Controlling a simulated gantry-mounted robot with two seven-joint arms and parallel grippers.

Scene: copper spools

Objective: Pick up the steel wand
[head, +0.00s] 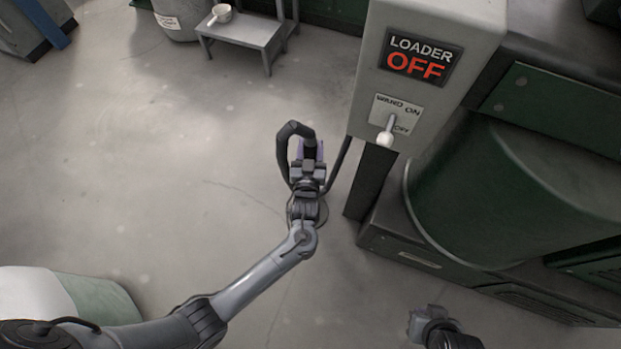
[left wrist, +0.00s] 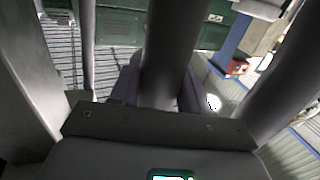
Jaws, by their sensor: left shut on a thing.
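My left gripper (head: 311,152) is at the middle of the head view, beside the grey control post. It is shut on a dark grey tube, the steel wand, which shows in the left wrist view (left wrist: 172,45) as a thick upright cylinder between the fingers. In the head view a dark bent tube (head: 283,155) loops at the gripper's left side; I cannot tell whether this is the wand or a hose on it. The wand's lower end is hidden by my arm. My right gripper (head: 432,322) shows only partly at the bottom edge, apart from the wand.
The grey control box (head: 430,75) reads LOADER OFF and carries a white-tipped switch (head: 386,135). A green machine (head: 505,190) fills the right side. A small grey bench (head: 243,32) with a white cup (head: 221,13) stands at the back. The floor (head: 130,160) at left is clear.

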